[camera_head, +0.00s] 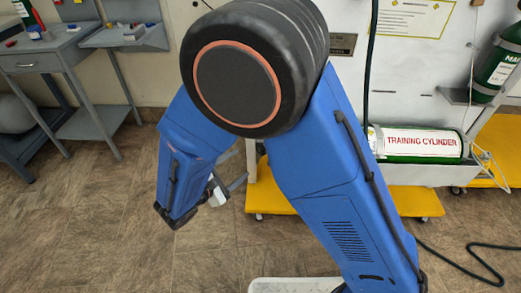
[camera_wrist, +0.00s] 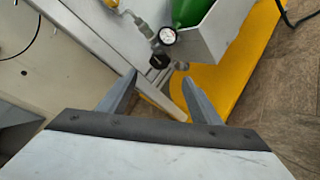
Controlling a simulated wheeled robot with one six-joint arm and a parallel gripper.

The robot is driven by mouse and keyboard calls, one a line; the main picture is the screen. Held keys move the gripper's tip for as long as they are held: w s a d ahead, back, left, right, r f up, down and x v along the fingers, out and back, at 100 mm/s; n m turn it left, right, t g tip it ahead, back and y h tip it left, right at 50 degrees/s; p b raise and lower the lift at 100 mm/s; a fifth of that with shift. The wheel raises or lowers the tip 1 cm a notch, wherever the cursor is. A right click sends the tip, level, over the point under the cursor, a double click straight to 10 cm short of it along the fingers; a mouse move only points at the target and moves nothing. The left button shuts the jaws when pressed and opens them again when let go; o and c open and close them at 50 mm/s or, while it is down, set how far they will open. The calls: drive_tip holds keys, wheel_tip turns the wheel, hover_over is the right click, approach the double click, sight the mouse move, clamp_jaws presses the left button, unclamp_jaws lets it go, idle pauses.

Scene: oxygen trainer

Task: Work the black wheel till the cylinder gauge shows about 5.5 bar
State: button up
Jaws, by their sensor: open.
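The black wheel (camera_wrist: 159,61) shows in the wrist view just beyond and between my fingertips, seemingly apart from them. The round white cylinder gauge (camera_wrist: 168,36) sits just above it in that picture, and its reading is too small to tell. The green cylinder end (camera_wrist: 190,10) is behind the gauge. In the head view the cylinder (camera_head: 420,143) lies on its side, labelled TRAINING CYLINDER. My gripper (camera_wrist: 159,76) is open and empty. In the head view my gripper (camera_head: 226,186) is partly hidden by my blue arm, and the wheel and gauge are hidden there.
A grey tray wall (camera_wrist: 228,30) stands right of the gauge. The yellow base (camera_head: 412,203) is below, with a black hose (camera_head: 470,255) on the floor. A green MA-labelled cylinder (camera_head: 497,65) is at right. A grey bench (camera_head: 60,50) stands at left. Open floor lies at left.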

drive_tip(key=x, duration=1.4)
drive_tip(key=shift+w+d, duration=0.2)
drive_tip(key=shift+w, duration=0.2)
drive_tip(key=shift+c, duration=0.6)
drive_tip(key=c, duration=0.9)
